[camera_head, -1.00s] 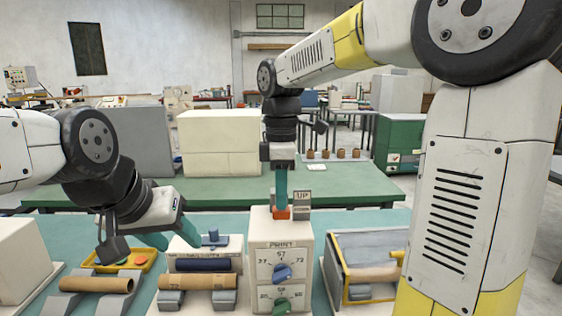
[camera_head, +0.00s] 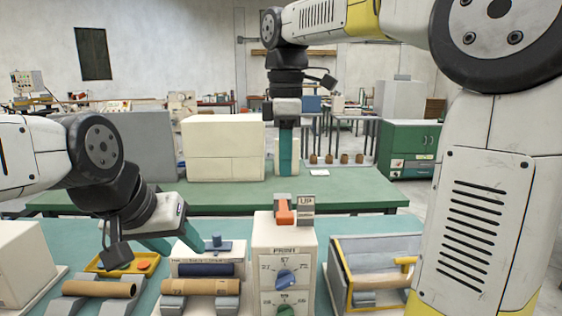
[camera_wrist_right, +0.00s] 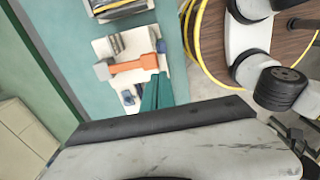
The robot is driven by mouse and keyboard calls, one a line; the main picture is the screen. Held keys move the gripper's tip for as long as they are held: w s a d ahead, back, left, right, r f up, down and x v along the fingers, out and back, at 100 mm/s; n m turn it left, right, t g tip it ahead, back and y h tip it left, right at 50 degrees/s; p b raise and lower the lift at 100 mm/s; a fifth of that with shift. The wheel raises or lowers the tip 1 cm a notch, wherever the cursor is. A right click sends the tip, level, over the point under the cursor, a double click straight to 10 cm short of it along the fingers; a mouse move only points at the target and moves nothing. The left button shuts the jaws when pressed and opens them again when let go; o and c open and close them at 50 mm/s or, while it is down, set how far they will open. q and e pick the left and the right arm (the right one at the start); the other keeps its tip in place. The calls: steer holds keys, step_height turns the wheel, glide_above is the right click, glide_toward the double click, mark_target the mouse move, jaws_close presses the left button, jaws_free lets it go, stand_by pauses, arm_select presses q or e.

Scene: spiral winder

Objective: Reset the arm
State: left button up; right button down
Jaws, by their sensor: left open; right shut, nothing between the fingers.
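The white machine box marked PRINT (camera_head: 286,251) stands at front centre with a blue knob (camera_head: 287,279) and a green knob (camera_head: 286,311). An orange lever (camera_head: 284,212) is on its top beside a grey UP sign (camera_head: 306,203); the lever also shows in the right wrist view (camera_wrist_right: 130,65). My right gripper (camera_head: 285,172) is shut and empty, pointing down above the lever and apart from it. Its teal fingers show in the wrist view (camera_wrist_right: 157,93). My left gripper (camera_head: 172,243) is open and empty, beside the blue-topped white unit (camera_head: 210,256).
Brown tubes (camera_head: 200,287) lie on grey cradles at front left, near a yellow tray (camera_head: 110,265). A yellow-framed box (camera_head: 375,265) stands right of the PRINT box. A green table (camera_head: 340,190) with a white box (camera_head: 224,150) is behind.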

steer(key=s+d+f+m+t+y, duration=0.2)
steer(key=s+d+f+m+t, duration=0.4)
steer(key=m, duration=1.1)
steer(key=s+d+f, duration=0.3)
steer(key=s+f, duration=0.2)
